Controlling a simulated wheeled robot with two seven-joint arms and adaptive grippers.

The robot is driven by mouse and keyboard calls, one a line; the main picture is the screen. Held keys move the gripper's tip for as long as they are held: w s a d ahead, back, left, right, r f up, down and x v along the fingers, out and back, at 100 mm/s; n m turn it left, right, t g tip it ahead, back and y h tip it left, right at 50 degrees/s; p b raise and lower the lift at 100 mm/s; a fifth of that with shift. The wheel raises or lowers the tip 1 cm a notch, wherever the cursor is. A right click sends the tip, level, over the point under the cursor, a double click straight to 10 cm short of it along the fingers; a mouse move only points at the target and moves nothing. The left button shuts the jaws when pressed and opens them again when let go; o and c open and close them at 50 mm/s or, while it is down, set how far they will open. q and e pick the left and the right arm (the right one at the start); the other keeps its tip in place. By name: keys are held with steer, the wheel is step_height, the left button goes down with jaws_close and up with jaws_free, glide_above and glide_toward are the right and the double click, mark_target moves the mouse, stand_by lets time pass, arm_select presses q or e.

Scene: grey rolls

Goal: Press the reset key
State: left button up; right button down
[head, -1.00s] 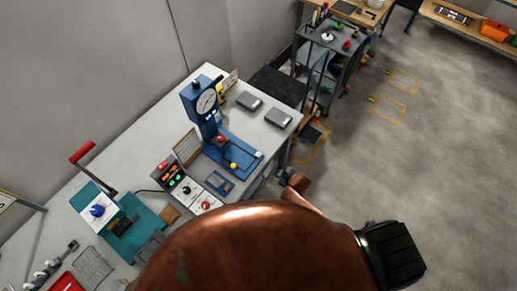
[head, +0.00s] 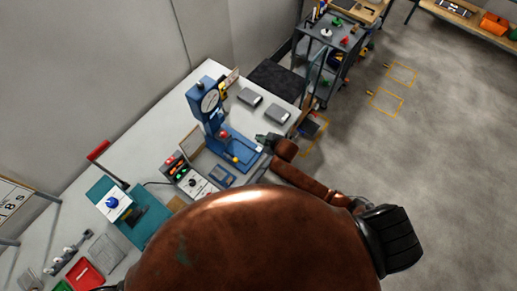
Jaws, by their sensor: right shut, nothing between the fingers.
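A control box (head: 199,187) with red and green lit displays and a dark knob stands on the grey bench. Its lower edge is cut off by my brown body. I cannot read which key on it is the reset key. Right of the box stands a blue press (head: 209,104) with a round dial, a red part and a yellow part on its base. My right gripper (head: 263,138) is shut and empty by the right end of the press base, near the bench's front edge, apart from the control box. My left gripper is not in view.
Two grey blocks (head: 250,97) lie at the bench's far right. A teal fixture (head: 145,217) with a blue knob and a red tray (head: 85,274) are at left. A trolley (head: 327,58) stands beyond the bench.

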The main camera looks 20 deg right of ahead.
steer(key=shift+f, duration=0.1)
steer(key=b, duration=0.8)
glide_above(259, 150)
step_height(259, 150, down, 7)
steer(key=shift+d, duration=0.1)
steer(key=shift+f, duration=0.8)
steer(key=shift+f, duration=0.15)
steer(key=shift+f, duration=0.3)
steer(key=shift+f+b, duration=0.45)
steer(key=shift+f, duration=0.05)
stand_by(0.9)
steer(key=shift+r, duration=0.15)
steer(key=shift+r+p, duration=0.8)
steer(key=shift+p, duration=0.25)
